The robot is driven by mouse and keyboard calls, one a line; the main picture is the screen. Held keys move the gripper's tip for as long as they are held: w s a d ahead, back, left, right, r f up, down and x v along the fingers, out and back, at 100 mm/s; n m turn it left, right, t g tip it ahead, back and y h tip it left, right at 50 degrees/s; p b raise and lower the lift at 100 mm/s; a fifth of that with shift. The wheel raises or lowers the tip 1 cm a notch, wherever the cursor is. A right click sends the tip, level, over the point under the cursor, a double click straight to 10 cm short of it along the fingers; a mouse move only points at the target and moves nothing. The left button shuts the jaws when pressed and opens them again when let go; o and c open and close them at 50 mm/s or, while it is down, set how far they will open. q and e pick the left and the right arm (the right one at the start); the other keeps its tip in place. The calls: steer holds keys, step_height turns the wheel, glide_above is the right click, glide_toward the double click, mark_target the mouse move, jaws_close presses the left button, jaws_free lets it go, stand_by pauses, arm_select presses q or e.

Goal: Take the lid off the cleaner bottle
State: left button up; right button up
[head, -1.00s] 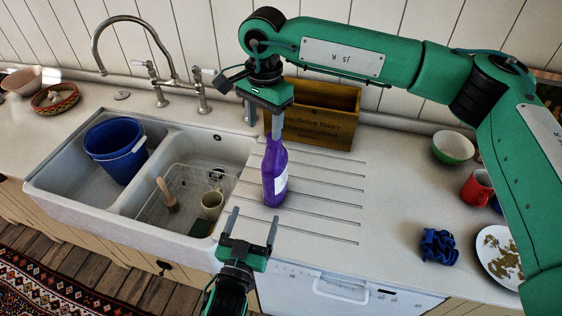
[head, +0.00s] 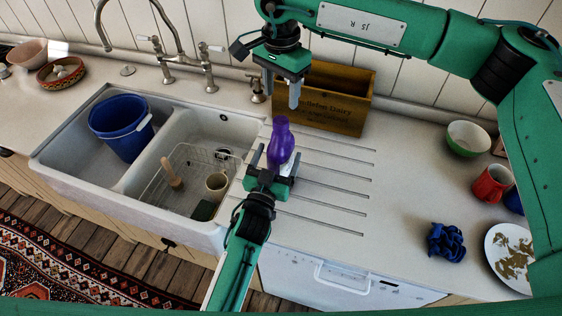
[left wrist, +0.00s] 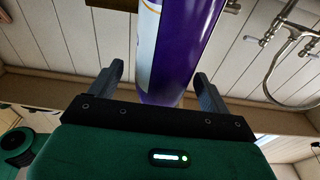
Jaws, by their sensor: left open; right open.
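The purple cleaner bottle (head: 281,146) stands upright on the ridged drainboard right of the sink. Its purple rounded top is in sight; I cannot make out a separate lid. My left gripper (head: 276,160) is open, with a finger on either side of the bottle's body. In the left wrist view the bottle (left wrist: 190,45), with a white label, stands between the two open fingers; contact is not clear. My right gripper (head: 281,91) is open and empty, pointing down above and behind the bottle's top.
A wooden box (head: 335,98) stands close behind the bottle. The sink (head: 75,165) at left holds a blue bucket (head: 120,128) and a wire rack (head: 195,170). A blue cloth (head: 445,242), a plate (head: 512,258), a red mug (head: 491,184) and a green bowl (head: 467,140) are at right.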

arm_select(q)
steer(key=shift+x, duration=1)
arm_select(e)
steer(key=shift+s, duration=0.1)
arm_select(q)
steer(key=shift+w+d, duration=0.15)
steer(key=shift+w, duration=0.4)
steer(key=shift+r, duration=0.1)
